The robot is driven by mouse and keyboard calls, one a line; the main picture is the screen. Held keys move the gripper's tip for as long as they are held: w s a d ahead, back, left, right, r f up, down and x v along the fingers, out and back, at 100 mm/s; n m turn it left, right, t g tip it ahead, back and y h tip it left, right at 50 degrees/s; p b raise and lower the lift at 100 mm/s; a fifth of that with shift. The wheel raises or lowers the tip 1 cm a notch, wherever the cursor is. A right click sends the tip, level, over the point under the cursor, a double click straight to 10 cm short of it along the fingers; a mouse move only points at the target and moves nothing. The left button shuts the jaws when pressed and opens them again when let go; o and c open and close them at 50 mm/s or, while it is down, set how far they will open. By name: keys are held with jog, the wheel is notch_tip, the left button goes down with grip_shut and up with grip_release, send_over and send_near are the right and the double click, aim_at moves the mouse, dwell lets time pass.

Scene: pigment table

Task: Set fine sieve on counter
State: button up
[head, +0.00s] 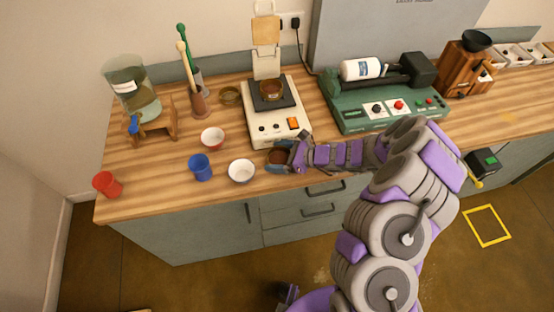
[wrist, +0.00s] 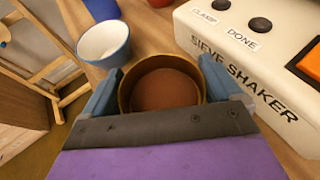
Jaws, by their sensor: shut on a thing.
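My gripper (head: 281,155) is shut on a round brass-rimmed sieve (wrist: 126,92) with reddish-brown contents. In the wrist view the two blue fingers of my gripper (wrist: 160,82) clasp it from both sides. It shows in the head view at the front of the wooden counter (head: 150,200), in front of the sieve shaker (head: 275,127); I cannot tell whether it touches the counter. Another round brass-coloured vessel (head: 272,90) with brown contents sits on the shaker's dark plate. A brass ring-shaped sieve (head: 230,96) lies left of the shaker. No label tells which one is fine.
A green machine (head: 385,108) stands right. The counter's front edge is close.

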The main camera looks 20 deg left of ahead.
jog(key=shift+d+f, duration=0.4)
jog(key=shift+f, duration=0.45)
jog(key=shift+w+d+f, duration=0.1)
jog(key=shift+d, duration=0.4)
jog(key=o, duration=0.6)
jog(key=shift+a+f, duration=0.1)
jog(key=shift+a, duration=0.25)
jog(key=shift+o, duration=0.9)
jog(key=shift+a, duration=0.4)
jog(key=p+v, duration=0.2)
jog(key=v, duration=0.9)
jog(key=shift+d, duration=0.25)
jog(key=shift+v, duration=0.75)
